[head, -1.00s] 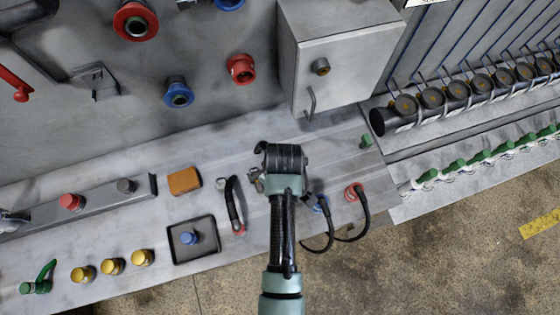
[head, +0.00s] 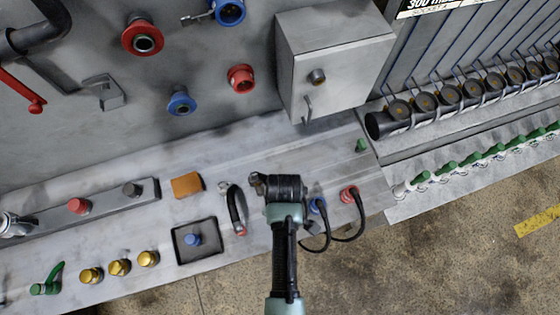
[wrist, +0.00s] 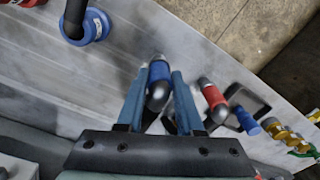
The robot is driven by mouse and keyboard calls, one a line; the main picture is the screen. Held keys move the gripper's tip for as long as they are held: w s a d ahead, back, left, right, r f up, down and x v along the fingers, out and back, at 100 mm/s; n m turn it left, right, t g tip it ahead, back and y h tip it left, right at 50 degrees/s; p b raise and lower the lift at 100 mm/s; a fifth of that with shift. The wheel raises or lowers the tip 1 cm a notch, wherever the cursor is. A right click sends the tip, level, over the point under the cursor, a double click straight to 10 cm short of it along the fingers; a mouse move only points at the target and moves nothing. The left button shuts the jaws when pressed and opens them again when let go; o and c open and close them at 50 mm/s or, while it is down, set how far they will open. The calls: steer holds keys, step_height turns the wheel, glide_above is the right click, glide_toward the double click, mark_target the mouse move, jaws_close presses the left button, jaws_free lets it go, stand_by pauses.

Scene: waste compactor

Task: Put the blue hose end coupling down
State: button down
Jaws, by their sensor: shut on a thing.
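In the wrist view, the blue hose end coupling (wrist: 159,71) is between the two fingers of my gripper (wrist: 156,72), which is shut on it. A dark rounded end of the coupling points back toward my palm. I cannot tell whether the coupling touches the bench (wrist: 115,75) or hangs just above it. In the head view, my dark wrist (head: 285,188) is over the bench and hides the fingers and the coupling.
A red coupling on a dark hose (head: 237,205) lies left of my wrist. Blue (head: 317,205) and red (head: 349,194) fittings with hoses are to the right. A black tray (head: 178,256) holds a blue knob. A grey box (head: 345,65) stands behind; bare bench lies between.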

steer(key=shift+f, duration=1.25)
steer(key=shift+f, duration=0.15)
steer(key=c, duration=0.5)
jaws_free()
steer(key=shift+c, duration=0.2)
